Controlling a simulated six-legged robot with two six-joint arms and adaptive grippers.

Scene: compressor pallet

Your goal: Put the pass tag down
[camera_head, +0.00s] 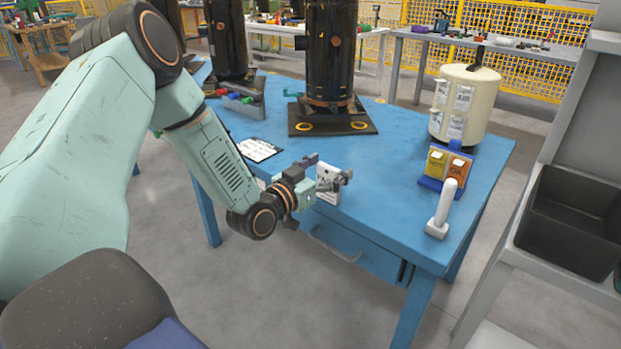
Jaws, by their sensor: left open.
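My left gripper (334,183) reaches in over the front edge of the blue table (400,195). It is open, right at a small white tag with dark print (327,196), which stands near that edge. The gripper hides part of this tag, and I cannot tell whether they touch or whether it is the pass tag. A blue holder (452,148) to the right carries a yellow card (436,162) and an orange card (458,167). A cream cylinder (478,95) behind it has several white tags on its side. My right gripper is not in view.
A white upright handle on a base (441,210) stands at the table's right front. A black compressor (330,50) stands on a dark plate at the back. A white sheet (258,150) lies at the left edge. A black bin (572,222) sits on the grey shelf at right.

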